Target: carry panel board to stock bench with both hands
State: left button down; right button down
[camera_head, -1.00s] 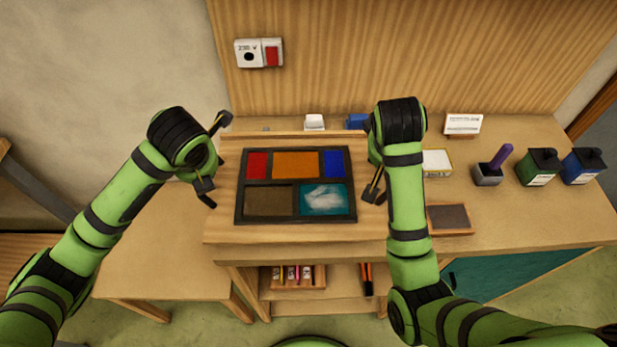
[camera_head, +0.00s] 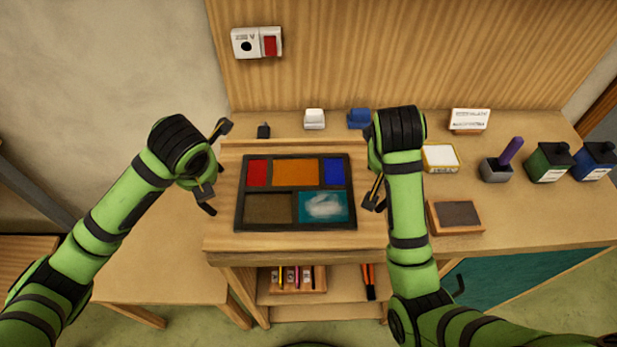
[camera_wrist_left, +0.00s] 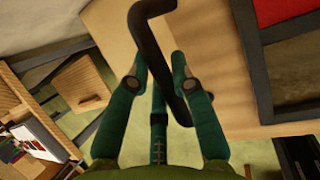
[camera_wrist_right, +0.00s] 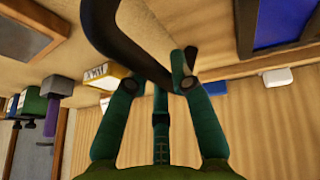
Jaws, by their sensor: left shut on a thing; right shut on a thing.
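The panel board (camera_head: 225,240) is a wooden board with a raised back strip. On it lies a dark-framed panel (camera_head: 296,188) with red, orange, blue, brown and teal panes. My left gripper (camera_head: 206,188) is at the board's left edge, shut on a dark curved handle, which crosses between its fingers in the left wrist view (camera_wrist_left: 150,50). My right gripper (camera_head: 374,188) is at the right edge, shut on a similar dark handle, seen in the right wrist view (camera_wrist_right: 125,50). I cannot tell whether the board touches the bench below.
The bench (camera_head: 540,215) carries a framed dark slab (camera_head: 458,216), a white-topped box (camera_head: 440,158), a purple-handled tool in a holder (camera_head: 503,165) and dark bottles (camera_head: 548,163) to the right. Small blocks (camera_head: 314,118) stand behind the board. A lower surface (camera_head: 150,265) at left is clear.

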pick_arm(q)
jog(key=c, duration=1.1)
grip_release()
jog(key=shift+a+f, duration=0.1)
pick_arm(e)
jog(key=c, duration=1.1)
grip_release()
jog(key=shift+f, duration=0.1)
pick_arm(q)
jog(key=shift+s, duration=0.1)
pick_arm(e)
jog(key=shift+s, duration=0.1)
